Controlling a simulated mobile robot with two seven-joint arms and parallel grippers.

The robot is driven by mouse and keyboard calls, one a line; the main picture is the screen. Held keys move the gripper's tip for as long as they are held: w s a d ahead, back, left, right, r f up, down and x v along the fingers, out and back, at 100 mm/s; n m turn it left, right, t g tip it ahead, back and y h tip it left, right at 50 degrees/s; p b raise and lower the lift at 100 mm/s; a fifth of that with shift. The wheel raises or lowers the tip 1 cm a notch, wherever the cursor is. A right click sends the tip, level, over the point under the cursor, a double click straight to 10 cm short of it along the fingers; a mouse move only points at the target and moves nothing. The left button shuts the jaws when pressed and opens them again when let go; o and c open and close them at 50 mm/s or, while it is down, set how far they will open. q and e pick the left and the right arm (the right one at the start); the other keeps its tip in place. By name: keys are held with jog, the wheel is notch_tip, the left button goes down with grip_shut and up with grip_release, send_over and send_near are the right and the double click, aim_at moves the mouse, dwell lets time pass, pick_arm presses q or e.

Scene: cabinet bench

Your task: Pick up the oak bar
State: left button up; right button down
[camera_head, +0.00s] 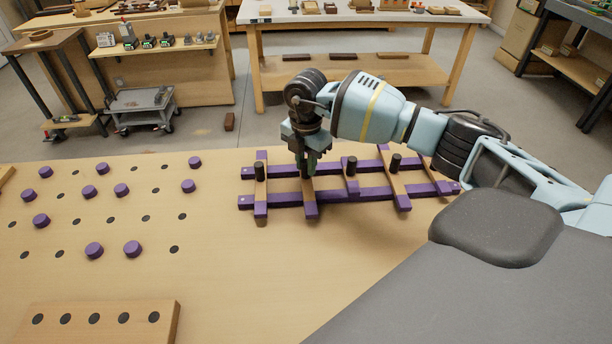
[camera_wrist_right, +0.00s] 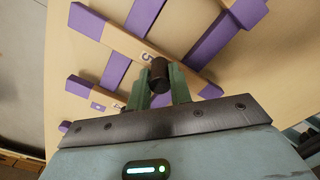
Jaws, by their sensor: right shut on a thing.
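Several oak bars with purple ends lie across two long purple rails (camera_head: 375,193) on the bench. Dark round knobs stand up from bars. My right gripper (camera_head: 306,166) points down over the second oak bar from the left (camera_head: 308,192). Its fingers are shut on that bar's dark knob (camera_wrist_right: 160,74), as the right wrist view shows. An oak bar marked 5 (camera_wrist_right: 125,41) passes beneath the fingers there. The bar looks level with its neighbours; I cannot tell whether it is touching the rails. My left gripper is not in view.
Purple round pegs (camera_head: 94,250) and dark holes cover the bench's left side. A wooden block with dark spots (camera_head: 98,318) sits at the front left. The bench top (camera_head: 240,270) is clear between it and the rails. Other oak bars (camera_head: 399,187) stand close to the right.

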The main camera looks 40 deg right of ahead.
aim_at(306, 161)
notch_tip(306, 161, up, 10)
dwell(0.6)
